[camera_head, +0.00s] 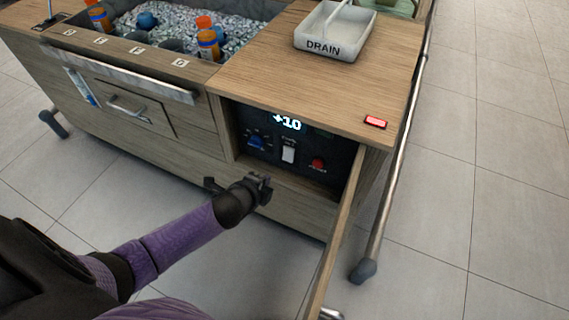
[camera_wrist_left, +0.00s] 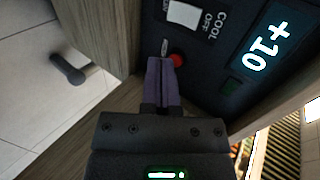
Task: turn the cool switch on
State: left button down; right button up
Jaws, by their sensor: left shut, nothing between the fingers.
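The cool switch (camera_head: 288,153) is a white rocker in the dark control panel, recessed in the wooden cart's front. It also shows at the top of the left wrist view (camera_wrist_left: 184,13), beside the words COOL and OFF. My left gripper (camera_head: 264,184) is in front of and below the panel opening, to the lower left of the switch in the head view. In the left wrist view its purple fingers (camera_wrist_left: 166,64) are together and empty. Their tips overlap the red button (camera_wrist_left: 177,60) in that view; I cannot tell whether they touch anything. My right gripper is not in view.
The panel also carries a lit +10 display (camera_head: 287,122), a blue knob (camera_head: 256,142) and a red button (camera_head: 318,163). An open wooden door (camera_head: 338,235) stands to the right. A DRAIN tray (camera_head: 335,48) and an ice bin with bottles (camera_head: 180,22) are above.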

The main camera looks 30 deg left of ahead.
aim_at(287, 159)
pick_arm(q)
jog(key=b+x, duration=0.2)
jog(key=x, duration=0.2)
jog(key=r+b+x, duration=0.1)
jog(key=b+x, duration=0.2)
jog(key=x, duration=0.1)
jog(key=w+b+x, duration=0.1)
jog(key=b+x, duration=0.2)
jog(key=shift+w, duration=0.3)
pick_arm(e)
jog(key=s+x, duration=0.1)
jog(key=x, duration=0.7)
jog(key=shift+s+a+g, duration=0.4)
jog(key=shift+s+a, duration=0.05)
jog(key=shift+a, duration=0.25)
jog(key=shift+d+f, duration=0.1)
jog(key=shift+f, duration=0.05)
